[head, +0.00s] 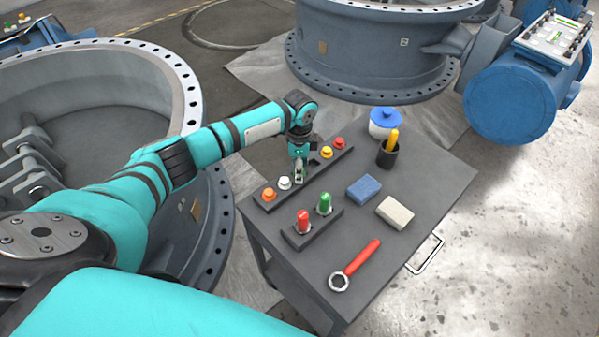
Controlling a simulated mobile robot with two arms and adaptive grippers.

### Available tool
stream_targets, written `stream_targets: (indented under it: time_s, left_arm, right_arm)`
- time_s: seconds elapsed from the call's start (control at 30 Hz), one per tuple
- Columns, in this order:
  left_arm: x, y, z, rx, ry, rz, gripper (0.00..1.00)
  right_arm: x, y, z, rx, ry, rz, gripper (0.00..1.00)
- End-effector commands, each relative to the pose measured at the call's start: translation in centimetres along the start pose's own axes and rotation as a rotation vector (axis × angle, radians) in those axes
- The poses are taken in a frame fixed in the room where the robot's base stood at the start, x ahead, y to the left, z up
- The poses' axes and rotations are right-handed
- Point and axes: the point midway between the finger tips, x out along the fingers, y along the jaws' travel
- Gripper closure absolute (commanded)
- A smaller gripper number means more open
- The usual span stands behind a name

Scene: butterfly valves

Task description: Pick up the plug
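Small plugs with coloured tops stand in a long dark rack (312,180) on the cart: an orange one (269,194), a white one (284,183), a yellow one (326,152) and a red one (339,143). My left gripper (300,176) points down at the middle of this rack, between the white and yellow plugs. Its fingers are small here, and I cannot tell whether they are open or shut. Whatever is at that middle spot is mostly hidden by the gripper. My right gripper is not in view.
The grey cart top (420,170) also holds a shorter block (312,232) with red and green pieces, a blue block (364,188), a pale block (395,213), a red-handled wrench (355,265), a dark cup (388,155) and a blue-lidded jar (383,122). Large valves (375,50) stand around.

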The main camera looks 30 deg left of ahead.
Motion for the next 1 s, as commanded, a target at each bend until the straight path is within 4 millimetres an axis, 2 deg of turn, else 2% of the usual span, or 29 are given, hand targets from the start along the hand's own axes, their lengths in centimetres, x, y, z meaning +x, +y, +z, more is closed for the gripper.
stream_targets:
  time_s: [0.07,0.37,0.77,0.87,1.0]
  left_arm:
    - [0.0,0.0,0.0,0.000,0.000,0.000,0.51]
    - [0.0,0.0,0.0,0.000,0.000,0.000,0.90]
    - [-0.5,0.0,0.0,0.000,0.001,0.000,0.91]
    - [-1.4,0.0,-0.1,0.000,0.002,-0.001,0.91]
    - [-3.8,-0.1,0.0,0.000,0.003,-0.003,0.91]
  right_arm:
    - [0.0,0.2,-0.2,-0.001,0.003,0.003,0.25]
    - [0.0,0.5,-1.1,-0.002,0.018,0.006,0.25]
    - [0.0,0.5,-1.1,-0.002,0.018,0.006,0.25]
    - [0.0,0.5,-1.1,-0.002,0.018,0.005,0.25]
    - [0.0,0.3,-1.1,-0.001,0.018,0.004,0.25]
